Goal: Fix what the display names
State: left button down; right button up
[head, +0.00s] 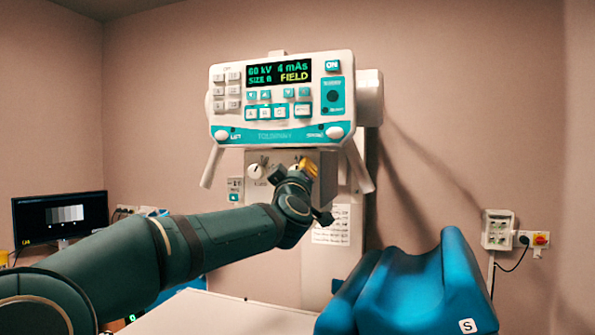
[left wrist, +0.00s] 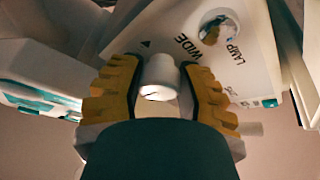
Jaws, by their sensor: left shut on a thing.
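The display (head: 280,73) on the white control head reads "60 kV 4 mAs", "SIZE A" and "FIELD", with "FIELD" in yellow. Below it is a pale panel (head: 283,158) with knobs. In the left wrist view, my left gripper (left wrist: 160,85) has its yellow fingers on both sides of a white knob (left wrist: 160,72) and is shut on it. "WIDE" and a small black triangle are printed beside this knob. In the head view, my left gripper (head: 309,167) covers the panel's right part and hides that knob. My right gripper is not in view.
Two handles hang from the control head. A blue cushion (head: 420,290) is at the lower right, a monitor (head: 60,217) at the left.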

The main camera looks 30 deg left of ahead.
pick_arm(q)
jog(key=shift+r, duration=0.1)
dwell(0.4)
jog(key=c, duration=0.5)
grip_release()
jog(key=shift+c, duration=0.2)
jog(key=v, duration=1.2)
